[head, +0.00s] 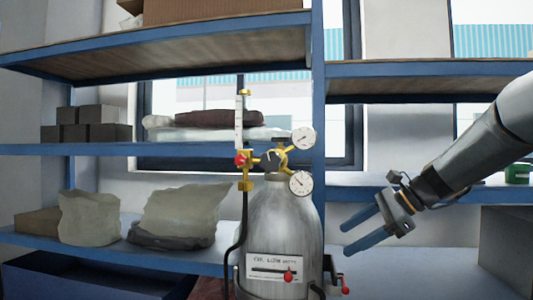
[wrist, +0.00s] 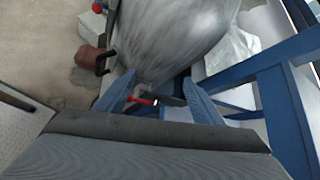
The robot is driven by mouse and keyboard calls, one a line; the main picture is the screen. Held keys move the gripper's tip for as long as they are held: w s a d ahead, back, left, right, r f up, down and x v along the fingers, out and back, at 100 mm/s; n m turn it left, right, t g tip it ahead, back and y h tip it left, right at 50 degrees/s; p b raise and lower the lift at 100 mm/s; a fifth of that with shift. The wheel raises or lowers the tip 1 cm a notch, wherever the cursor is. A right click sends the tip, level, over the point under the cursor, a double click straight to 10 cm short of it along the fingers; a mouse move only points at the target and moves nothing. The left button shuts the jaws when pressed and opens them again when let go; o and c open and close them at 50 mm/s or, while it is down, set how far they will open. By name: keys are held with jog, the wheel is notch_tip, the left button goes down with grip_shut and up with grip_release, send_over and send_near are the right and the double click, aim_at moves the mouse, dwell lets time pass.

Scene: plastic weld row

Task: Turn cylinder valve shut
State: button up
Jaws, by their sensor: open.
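A grey gas cylinder (head: 283,225) with a white label stands upright in front of the shelving. On its top is a brass regulator (head: 283,158) with two round gauges and a dark round knob (head: 268,161). A red knob (head: 240,160) is at the left. Which one is the cylinder valve is unclear. My gripper (head: 344,242) is open and empty, to the right of the cylinder and below the regulator, its blue fingers pointing left. In the wrist view the cylinder (wrist: 180,35) lies beyond my open fingers (wrist: 158,76); the valve top is not visible.
Another red knob (head: 288,276) is low at the cylinder's front, and a red handle (head: 345,289) is at its lower right. A blue shelf post (head: 318,120) stands behind the cylinder. A dark hose (head: 240,235) runs down its left. Wrapped bags (head: 178,212) lie on the shelf.

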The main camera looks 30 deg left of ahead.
aim_at(281, 140)
jog(key=a+r+g+y, duration=0.2)
jog(key=a+r, duration=0.3)
jog(key=r, duration=0.3)
jog(key=s+a+r+g+y, duration=0.1)
jog(key=a+r+g+y, duration=0.1)
jog(key=a+r, duration=0.3)
jog(key=a+r+m+g+y, duration=0.1)
jog(key=a+r, duration=0.4)
jog(key=r, duration=0.6)
jog(key=shift+s+a+r+g+y+p, duration=0.1)
jog(key=shift+s+a+g+y+p, duration=0.1)
jog(key=shift+g+y, duration=0.2)
jog(key=shift+s+a+g+y+p, duration=0.1)
jog(key=shift+s+g+y+p, duration=0.1)
jog(key=shift+g+y, duration=0.15)
jog(key=shift+a+r, duration=0.1)
jog(key=p+x, duration=0.2)
jog(key=x, duration=0.5)
jog(key=shift+s+a+p, duration=0.1)
jog(key=shift+a+p, duration=0.15)
jog(key=shift+p, duration=0.15)
jog(key=shift+t, duration=0.25)
jog(key=c, duration=1)
